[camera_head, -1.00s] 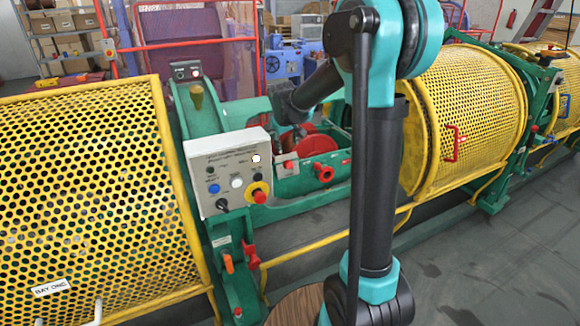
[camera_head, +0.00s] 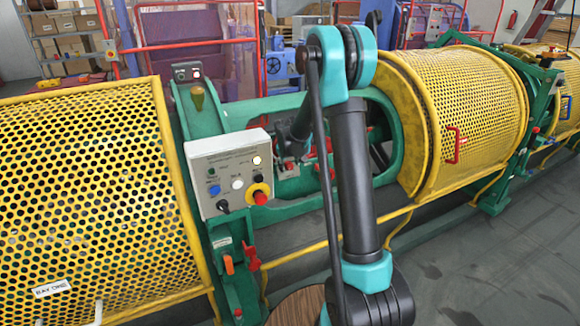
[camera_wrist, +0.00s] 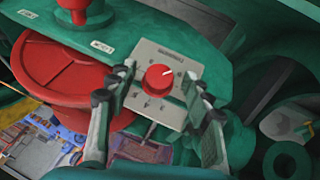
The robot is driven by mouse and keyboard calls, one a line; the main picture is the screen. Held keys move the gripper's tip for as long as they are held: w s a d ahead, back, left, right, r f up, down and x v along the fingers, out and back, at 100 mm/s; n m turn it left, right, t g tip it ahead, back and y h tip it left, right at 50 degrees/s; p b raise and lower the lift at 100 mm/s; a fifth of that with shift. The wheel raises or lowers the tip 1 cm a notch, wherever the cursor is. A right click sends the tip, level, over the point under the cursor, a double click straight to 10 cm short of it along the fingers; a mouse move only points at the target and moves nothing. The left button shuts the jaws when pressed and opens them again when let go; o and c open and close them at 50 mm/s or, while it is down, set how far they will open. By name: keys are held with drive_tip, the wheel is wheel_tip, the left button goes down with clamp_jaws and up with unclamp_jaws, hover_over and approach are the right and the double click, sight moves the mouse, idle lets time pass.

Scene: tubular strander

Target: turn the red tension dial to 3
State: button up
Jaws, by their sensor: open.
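The red tension dial (camera_wrist: 158,77) sits on a light grey square plate (camera_wrist: 148,103) with marks around it, in the wrist view. A white pointer line on the dial points to the upper right; the numbers are too blurred to read. My gripper (camera_wrist: 157,92) is open, one finger on either side of the dial, and I see no contact. In the head view the dial is hidden behind my arm, and the gripper end of the arm (camera_head: 290,140) is small and dark near the green frame.
A large red spool (camera_wrist: 62,75) lies left of the dial plate, and a red knob (camera_wrist: 80,8) stands above it. A grey control box (camera_head: 232,172) with buttons is left of my arm. Yellow mesh guards (camera_head: 95,190) stand left and right (camera_head: 455,105).

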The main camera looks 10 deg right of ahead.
drive_tip(key=shift+w+f, duration=0.1)
drive_tip(key=shift+f, duration=0.1)
drive_tip(key=c, duration=1.1)
drive_tip(key=shift+c, duration=0.2)
drive_tip(key=shift+d, duration=0.15)
